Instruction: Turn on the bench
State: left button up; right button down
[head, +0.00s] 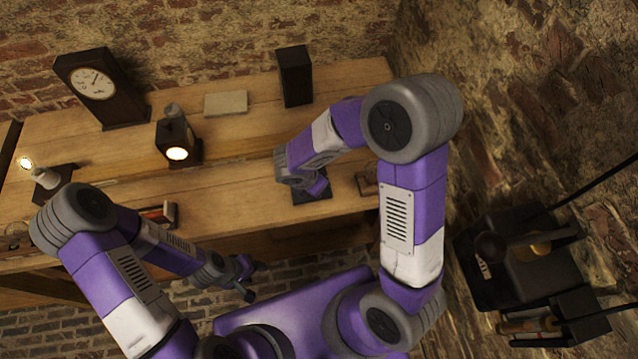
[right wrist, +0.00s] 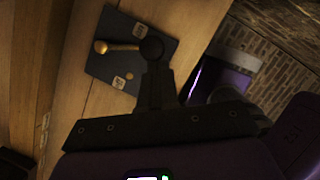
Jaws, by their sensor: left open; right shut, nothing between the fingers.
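The wooden bench (head: 230,190) runs across the head view. A dark switch plate (head: 318,195) lies near its front right; it shows in the right wrist view (right wrist: 105,70) with a brass lever (right wrist: 118,47), a dark round knob (right wrist: 151,47) and two small pale labels. My right gripper (head: 319,185) is over this plate, fingers shut and empty. In the right wrist view its dark fingers (right wrist: 155,85) reach up to the knob; I cannot tell whether they touch. My left gripper (head: 250,280) is open and empty, in front of the bench edge. A lamp (head: 177,150) and a bulb (head: 27,163) glow on the bench.
A clock (head: 95,85), a pale flat block (head: 225,103) and a black box (head: 295,75) stand toward the bench's back. A small book-like item (head: 160,214) lies near the front. Dark wall equipment (head: 520,260) is at right. The bench middle is clear.

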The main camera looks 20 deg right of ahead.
jog(key=shift+a, duration=0.1)
dwell(0.3)
jog(key=shift+s+a, duration=0.2)
jog(key=shift+a, duration=0.1)
jog(key=a, duration=0.1)
jog(key=s+a, duration=0.1)
jog(key=shift+s+a, duration=0.25)
jog(key=shift+a, duration=0.05)
jog(key=p+v, duration=0.2)
jog(key=v, duration=0.8)
jog(key=shift+s, duration=0.2)
jog(key=shift+d+r, duration=0.1)
